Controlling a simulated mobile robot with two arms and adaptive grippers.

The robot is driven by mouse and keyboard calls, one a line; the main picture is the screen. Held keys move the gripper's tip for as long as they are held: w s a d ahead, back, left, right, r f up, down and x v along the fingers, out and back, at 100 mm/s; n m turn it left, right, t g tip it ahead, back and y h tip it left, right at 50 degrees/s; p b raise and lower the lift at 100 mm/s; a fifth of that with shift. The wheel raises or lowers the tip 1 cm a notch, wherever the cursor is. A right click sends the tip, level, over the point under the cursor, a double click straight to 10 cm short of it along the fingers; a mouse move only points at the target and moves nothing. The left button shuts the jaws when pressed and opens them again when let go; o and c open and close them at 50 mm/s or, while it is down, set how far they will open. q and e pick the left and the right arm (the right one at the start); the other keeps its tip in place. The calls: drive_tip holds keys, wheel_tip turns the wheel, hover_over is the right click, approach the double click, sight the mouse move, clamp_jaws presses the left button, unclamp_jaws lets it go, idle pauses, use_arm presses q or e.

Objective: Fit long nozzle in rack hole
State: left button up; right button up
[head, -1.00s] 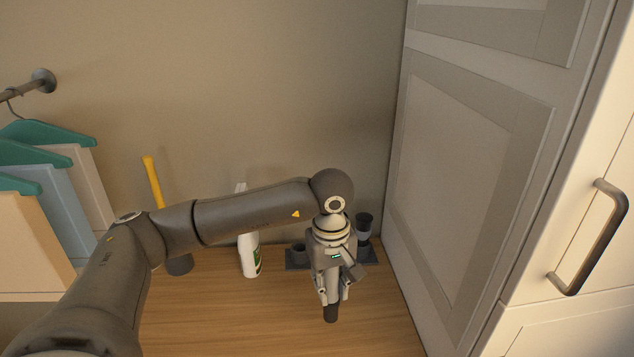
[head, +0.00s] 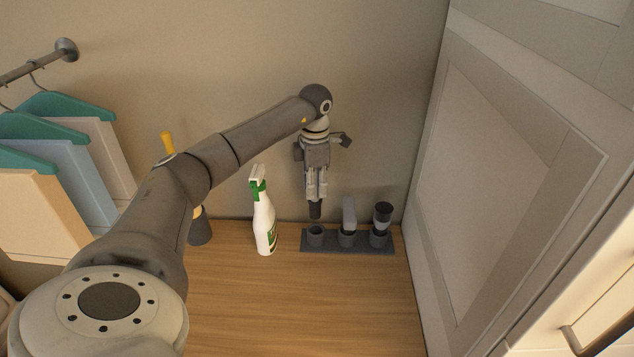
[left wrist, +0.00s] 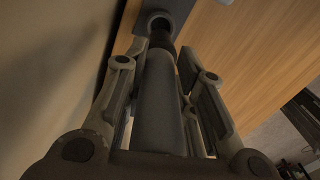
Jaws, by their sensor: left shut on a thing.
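My left gripper (head: 316,190) is shut on the long nozzle (head: 316,210), a grey tube with a dark end that points straight down. The dark rack (head: 330,249) stands on the wooden top, near the back wall, with three cups in a row. The left cup (head: 316,234) is empty; the nozzle's end shows just above it, apart from it. In the left wrist view the nozzle (left wrist: 158,110) runs between the fingers, its dark end close to a cup's round opening (left wrist: 160,20). The nozzle's upper part is hidden by the fingers in the head view. My right gripper is out of view.
The middle cup holds a grey flat-sided piece (head: 349,213); the right cup holds a dark-topped piece (head: 383,214). A white and green spray bottle (head: 264,222) stands left of the rack. A tall cabinet (head: 500,170) bounds the right. The wooden top (head: 300,300) is clear in front.

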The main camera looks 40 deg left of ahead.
sight(316, 212)
use_arm(q)
wheel_tip(316, 212, down, 3)
drive_tip(key=shift+w+r+b, duration=0.1)
drive_tip(key=shift+w+b, duration=0.05)
drive_tip(key=shift+b, duration=0.7)
wheel_tip(316, 212, down, 2)
drive_tip(key=shift+f+b, duration=0.1)
drive_tip(key=shift+b, duration=0.65)
drive_tip(key=shift+f+b, duration=0.55)
drive_tip(key=shift+f, duration=0.45)
drive_tip(key=shift+f, duration=0.15)
drive_tip(key=shift+f+b, duration=0.6)
drive_tip(key=shift+f, duration=0.65)
idle(0.4)
